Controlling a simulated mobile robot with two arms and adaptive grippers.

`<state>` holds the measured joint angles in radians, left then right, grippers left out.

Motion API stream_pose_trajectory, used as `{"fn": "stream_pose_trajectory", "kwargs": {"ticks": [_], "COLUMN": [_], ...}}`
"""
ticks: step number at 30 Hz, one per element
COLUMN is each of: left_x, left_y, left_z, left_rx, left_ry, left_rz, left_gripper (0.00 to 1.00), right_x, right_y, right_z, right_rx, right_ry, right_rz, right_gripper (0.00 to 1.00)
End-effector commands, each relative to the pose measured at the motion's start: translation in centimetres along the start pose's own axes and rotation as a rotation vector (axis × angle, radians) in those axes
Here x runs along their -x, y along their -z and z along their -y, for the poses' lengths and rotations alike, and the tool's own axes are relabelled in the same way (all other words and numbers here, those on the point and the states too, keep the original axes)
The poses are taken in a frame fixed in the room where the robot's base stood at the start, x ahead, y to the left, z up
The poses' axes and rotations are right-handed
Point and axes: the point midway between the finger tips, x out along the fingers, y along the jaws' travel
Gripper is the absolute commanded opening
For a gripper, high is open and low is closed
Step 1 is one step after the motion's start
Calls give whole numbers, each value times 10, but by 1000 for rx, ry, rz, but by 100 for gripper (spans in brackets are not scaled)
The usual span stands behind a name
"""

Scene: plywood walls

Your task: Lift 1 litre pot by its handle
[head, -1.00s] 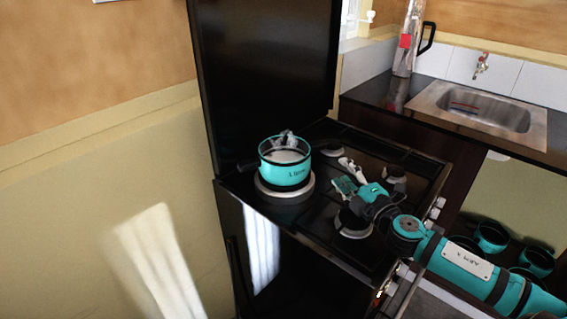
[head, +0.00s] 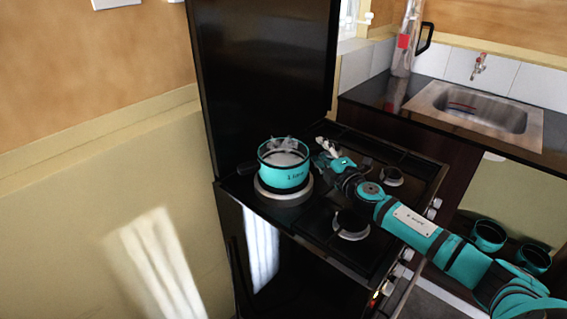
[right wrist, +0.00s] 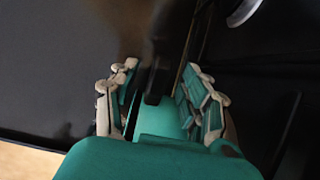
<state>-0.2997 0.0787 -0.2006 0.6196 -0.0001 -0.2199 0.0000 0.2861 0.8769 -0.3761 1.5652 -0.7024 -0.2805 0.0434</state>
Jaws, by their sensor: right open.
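The 1 litre pot (head: 284,176) is teal with a dark rim and a pale inside. In the right wrist view the fingers (right wrist: 160,98) stand open around a dark strip and a teal surface that I cannot identify surely. My left gripper is not in view.
The raised black stove lid (head: 262,80) stands behind the pot. Other burners (head: 351,222) lie to the right, partly under my arm. A sink (head: 478,112) and a clear jug (head: 405,45) are on the right counter. More teal pots (head: 488,236) stand on a lower shelf.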

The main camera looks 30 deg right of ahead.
Motion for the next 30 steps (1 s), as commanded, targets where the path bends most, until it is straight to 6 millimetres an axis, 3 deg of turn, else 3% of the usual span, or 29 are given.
{"fn": "stream_pose_trajectory", "kwargs": {"ticks": [6,14,24,30], "left_x": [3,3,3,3], "left_y": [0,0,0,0], "left_z": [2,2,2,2], "left_rx": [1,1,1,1], "left_ry": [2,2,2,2], "left_rz": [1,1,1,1], "left_gripper": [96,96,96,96], "right_x": [-23,-25,-24,-24], "right_y": [0,0,0,0], "right_z": [-1,0,0,0], "right_rx": [0,0,0,0], "right_ry": [-1,0,0,1], "right_rz": [-1,-1,-1,-1], "right_gripper": [47,47,3,0]}}
